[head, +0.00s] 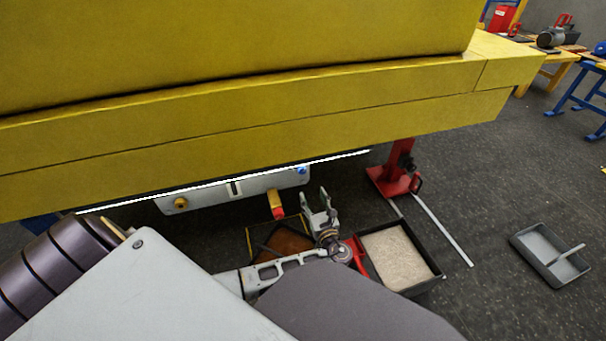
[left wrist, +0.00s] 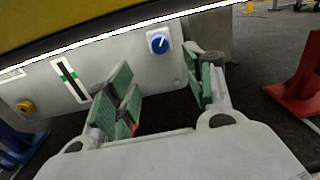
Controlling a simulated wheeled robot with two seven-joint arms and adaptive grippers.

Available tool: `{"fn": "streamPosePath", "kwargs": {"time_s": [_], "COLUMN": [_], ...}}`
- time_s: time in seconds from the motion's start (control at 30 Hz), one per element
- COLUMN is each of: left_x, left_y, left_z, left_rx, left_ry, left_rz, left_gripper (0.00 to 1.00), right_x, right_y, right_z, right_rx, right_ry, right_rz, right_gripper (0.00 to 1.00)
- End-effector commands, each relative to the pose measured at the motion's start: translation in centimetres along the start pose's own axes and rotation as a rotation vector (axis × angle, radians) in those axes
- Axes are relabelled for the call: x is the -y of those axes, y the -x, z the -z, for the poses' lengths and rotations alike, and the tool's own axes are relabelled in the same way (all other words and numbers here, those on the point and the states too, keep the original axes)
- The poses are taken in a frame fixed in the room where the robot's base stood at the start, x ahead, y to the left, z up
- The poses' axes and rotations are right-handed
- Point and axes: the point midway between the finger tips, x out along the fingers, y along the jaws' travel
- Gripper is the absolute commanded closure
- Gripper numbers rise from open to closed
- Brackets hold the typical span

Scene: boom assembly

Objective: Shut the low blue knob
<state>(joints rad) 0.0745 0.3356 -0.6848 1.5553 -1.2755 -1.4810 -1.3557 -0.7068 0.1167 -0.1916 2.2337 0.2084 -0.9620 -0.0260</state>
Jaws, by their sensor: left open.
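The blue knob (left wrist: 159,43) is round with a white pointer mark and sits at the right end of a light grey panel (left wrist: 120,65) under the yellow boom. It also shows small in the head view (head: 301,169), just below the boom's lower edge. My left gripper (left wrist: 165,95) is open, with green pads on its fingers. In the left wrist view the knob appears above and between the fingertips, apart from them. In the head view the left gripper (head: 319,207) is below and slightly right of the knob. The right gripper is not in view.
The yellow boom (head: 250,110) overhangs the panel closely. A red stand (head: 394,182) is at the right. A tray of granules (head: 397,258) lies below on the floor.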

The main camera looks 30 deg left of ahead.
Motion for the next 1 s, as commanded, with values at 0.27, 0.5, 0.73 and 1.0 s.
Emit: {"fn": "streamPosePath", "kwargs": {"time_s": [0.27, 0.5, 0.73, 1.0], "left_x": [0.0, -0.1, -0.1, 0.0], "left_y": [-2.4, -5.4, -8.2, -11.2], "left_z": [0.1, 0.1, 0.1, 0.1], "left_rx": [0.002, 0.002, 0.002, 0.001], "left_ry": [0.001, 0.001, 0.000, 0.001], "left_rz": [-0.001, -0.001, -0.001, -0.001], "left_gripper": [0.47, 0.47, 0.47, 0.47], "right_x": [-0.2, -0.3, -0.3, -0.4], "right_y": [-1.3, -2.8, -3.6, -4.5], "right_z": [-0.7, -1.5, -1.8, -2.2], "right_rx": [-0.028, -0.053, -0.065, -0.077], "right_ry": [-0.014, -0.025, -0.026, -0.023], "right_rz": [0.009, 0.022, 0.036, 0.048], "right_gripper": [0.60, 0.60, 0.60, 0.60]}}
